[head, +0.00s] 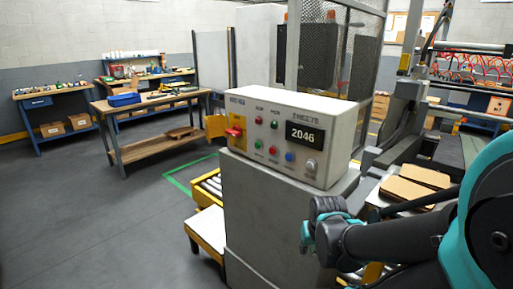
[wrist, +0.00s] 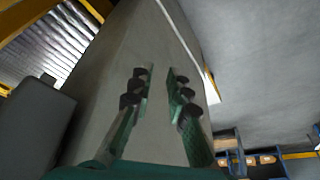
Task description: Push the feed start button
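A white control box (head: 290,138) stands on a grey pedestal (head: 265,215) in the head view. Its face has a red switch on a yellow plate (head: 235,132), a red light or button (head: 258,120) and a green one (head: 274,124). Below them are a green button (head: 258,143), a red button (head: 272,150), a blue button (head: 289,156) and a grey knob (head: 310,165). The labels are too small to read, so I cannot tell which is feed start. My gripper (wrist: 159,78) is open and empty in the wrist view, with a grey surface beyond its fingers. No button shows there.
The box's display (head: 304,136) reads 2046. A roller conveyor (head: 210,187) lies left of the pedestal, and brown boards (head: 415,185) lie to its right. A mesh guard (head: 345,50) stands behind. Open floor (head: 110,225) lies at the left, before a wooden workbench (head: 150,112).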

